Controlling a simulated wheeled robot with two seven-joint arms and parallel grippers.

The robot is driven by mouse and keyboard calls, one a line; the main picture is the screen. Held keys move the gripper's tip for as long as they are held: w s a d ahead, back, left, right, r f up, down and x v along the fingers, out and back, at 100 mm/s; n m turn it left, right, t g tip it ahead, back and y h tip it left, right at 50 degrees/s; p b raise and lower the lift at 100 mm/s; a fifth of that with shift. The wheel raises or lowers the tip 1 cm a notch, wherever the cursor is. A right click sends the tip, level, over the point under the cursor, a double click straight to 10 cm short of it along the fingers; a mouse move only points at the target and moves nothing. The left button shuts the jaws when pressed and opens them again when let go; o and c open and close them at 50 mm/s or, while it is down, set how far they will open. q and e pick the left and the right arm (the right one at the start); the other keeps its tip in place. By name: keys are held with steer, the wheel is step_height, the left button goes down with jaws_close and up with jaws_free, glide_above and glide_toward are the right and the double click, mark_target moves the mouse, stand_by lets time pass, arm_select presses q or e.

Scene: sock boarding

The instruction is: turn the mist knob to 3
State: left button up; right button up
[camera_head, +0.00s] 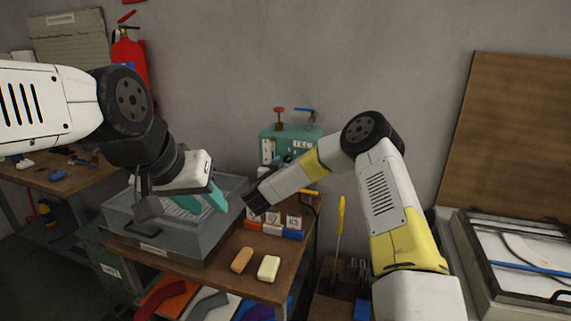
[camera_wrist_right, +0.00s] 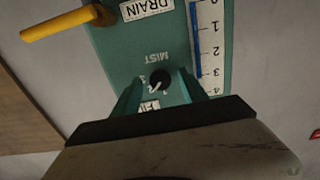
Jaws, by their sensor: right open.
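The mist knob (camera_wrist_right: 160,78) is a small black dial with a pale pointer mark on the teal machine panel, under the upside-down MIST label. In the right wrist view its mark points down and slightly left; the scale figures beside it are too small to read. My right gripper (camera_wrist_right: 157,92) is open, its teal fingers on either side of the knob; whether they touch it is unclear.
The teal machine (camera_head: 291,133) has red and blue valves on top. A yellow drain handle (camera_wrist_right: 62,22) and a numbered gauge (camera_wrist_right: 207,45) flank the knob. The grey tub (camera_head: 150,245), an orange-brown block (camera_head: 242,260) and a cream block (camera_head: 269,268) are on the bench.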

jaws_close()
steer(key=shift+m, duration=0.3)
steer(key=m, duration=0.4)
steer(key=shift+a, duration=0.1)
steer(key=shift+m, duration=2.2)
jaws_free()
